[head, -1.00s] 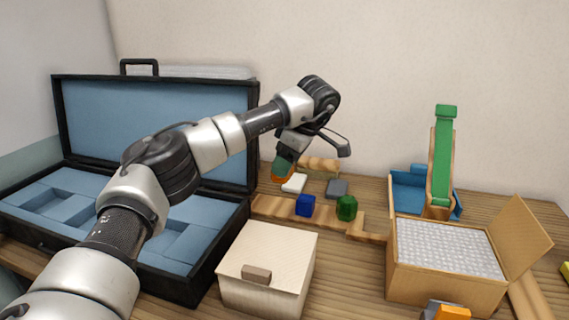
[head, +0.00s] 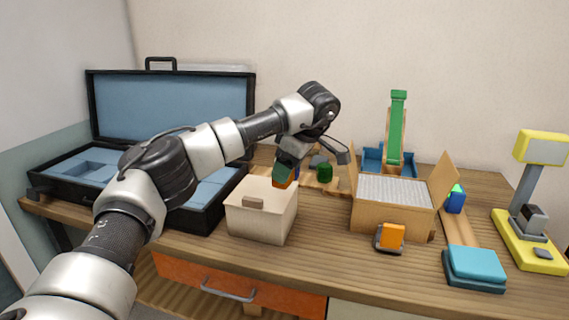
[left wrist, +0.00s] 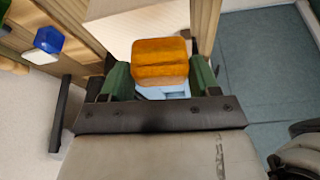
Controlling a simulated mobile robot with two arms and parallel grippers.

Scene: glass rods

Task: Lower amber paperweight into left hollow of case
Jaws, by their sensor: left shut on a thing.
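The amber paperweight (head: 289,181) is an orange rounded block between the green fingers of my left gripper (head: 284,174), which is shut on it. In the left wrist view the amber paperweight (left wrist: 160,62) sits squarely between both fingers of the left gripper (left wrist: 160,74). In the head view it appears at the back edge of a cream box, apparently held in the air. The black case (head: 205,217) stands open at the left, with blue foam inside. A hollow (head: 88,167) shows in its left part; my left arm hides the middle. My right gripper is out of view.
The cream box (head: 262,222) stands just right of the case. Further right are an open cardboard box (head: 378,218), an orange block (head: 391,235) in a dark holder, a teal block (head: 474,264) and a yellow stand (head: 527,240).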

